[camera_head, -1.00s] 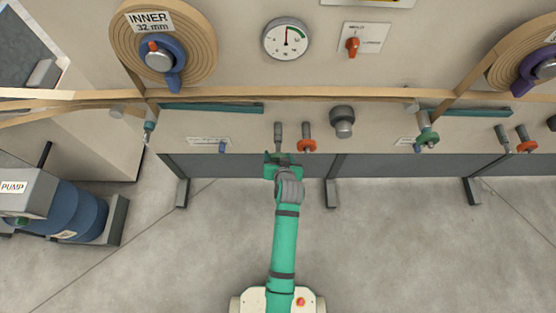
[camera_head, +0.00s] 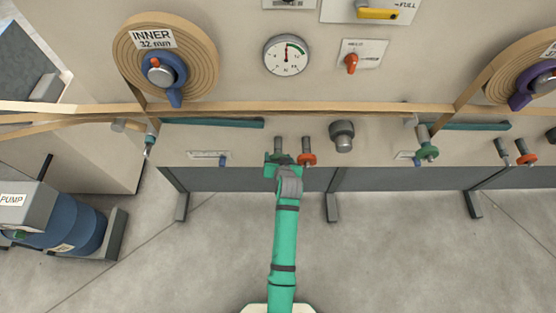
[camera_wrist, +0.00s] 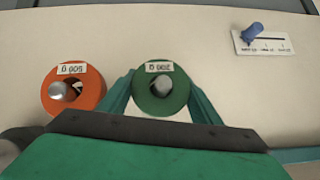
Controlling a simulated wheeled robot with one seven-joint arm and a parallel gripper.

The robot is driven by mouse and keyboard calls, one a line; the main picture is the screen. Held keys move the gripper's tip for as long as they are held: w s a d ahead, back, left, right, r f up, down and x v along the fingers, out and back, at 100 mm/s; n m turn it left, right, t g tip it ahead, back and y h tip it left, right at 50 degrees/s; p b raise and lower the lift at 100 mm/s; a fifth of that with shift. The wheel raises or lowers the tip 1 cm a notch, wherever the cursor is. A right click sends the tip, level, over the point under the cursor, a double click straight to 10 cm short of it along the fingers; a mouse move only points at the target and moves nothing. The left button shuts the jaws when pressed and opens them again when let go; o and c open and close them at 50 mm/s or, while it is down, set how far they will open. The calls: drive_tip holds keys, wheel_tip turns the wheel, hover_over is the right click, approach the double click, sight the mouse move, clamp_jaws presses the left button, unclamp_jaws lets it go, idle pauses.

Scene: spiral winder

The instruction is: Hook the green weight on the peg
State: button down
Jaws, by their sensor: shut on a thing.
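The green weight (camera_wrist: 160,90) is a thick disc with a white label, upside down in the wrist view. My gripper (camera_wrist: 160,98) is shut on it, with a green finger on either side. A grey round peg end (camera_wrist: 163,86) shows in the weight's central hole; I cannot tell how far through it reaches. In the head view my gripper (camera_head: 280,160) is at the panel's lower edge, just below a grey peg (camera_head: 278,143). It hides most of the weight there.
An orange weight (camera_wrist: 74,88) hangs on a neighbouring peg, close beside my gripper; it also shows in the head view (camera_head: 306,159). A grey knob (camera_head: 343,135) juts out farther right. A blue slider (camera_wrist: 254,31) is on the panel.

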drive_tip(key=shift+w, duration=0.1)
drive_tip(key=c, duration=0.5)
unclamp_jaws()
drive_tip(key=v, duration=1.1)
drive_tip(key=shift+f, duration=0.1)
